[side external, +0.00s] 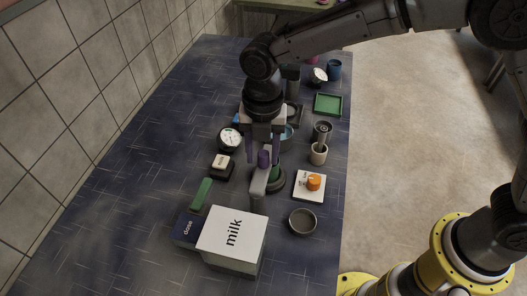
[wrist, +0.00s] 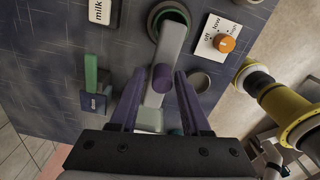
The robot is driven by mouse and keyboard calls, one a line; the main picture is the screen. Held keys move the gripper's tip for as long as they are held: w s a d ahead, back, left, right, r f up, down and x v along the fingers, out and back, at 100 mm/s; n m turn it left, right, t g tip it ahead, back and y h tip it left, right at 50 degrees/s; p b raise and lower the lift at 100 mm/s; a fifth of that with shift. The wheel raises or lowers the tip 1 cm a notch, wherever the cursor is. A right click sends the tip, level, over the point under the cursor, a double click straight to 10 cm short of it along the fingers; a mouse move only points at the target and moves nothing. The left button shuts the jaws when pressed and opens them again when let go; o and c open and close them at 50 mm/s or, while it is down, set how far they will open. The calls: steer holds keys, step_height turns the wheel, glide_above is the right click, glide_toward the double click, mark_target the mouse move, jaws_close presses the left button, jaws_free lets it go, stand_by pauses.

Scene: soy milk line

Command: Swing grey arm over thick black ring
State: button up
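The grey arm (side external: 258,186) is a bar with a purple knob (side external: 264,158) on it. In the wrist view, the grey arm (wrist: 172,45) runs up the middle and its upper end overlaps the thick black ring (wrist: 154,17), with green showing inside. The black ring (side external: 279,186) also shows in the side view, partly hidden behind the bar. My gripper (side external: 265,158) is above the bar, fingers pointing down. In the wrist view, my purple fingers (wrist: 161,73) are spread either side of the knob (wrist: 162,78), with gaps showing.
A white milk box (side external: 232,232) and a blue dose box (side external: 187,229) stand at the near end. A green bar (side external: 201,194), a small milk button (side external: 221,162) and a dial (side external: 229,139) are left. An orange knob plate (side external: 311,186) and dark bowl (side external: 302,222) are right.

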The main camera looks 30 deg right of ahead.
mark_target(263, 153)
steer(key=shift+o, duration=0.6)
steer(key=shift+f, duration=0.1)
step_height(263, 153, up, 14)
steer(key=shift+d, duration=0.1)
stand_by(0.3)
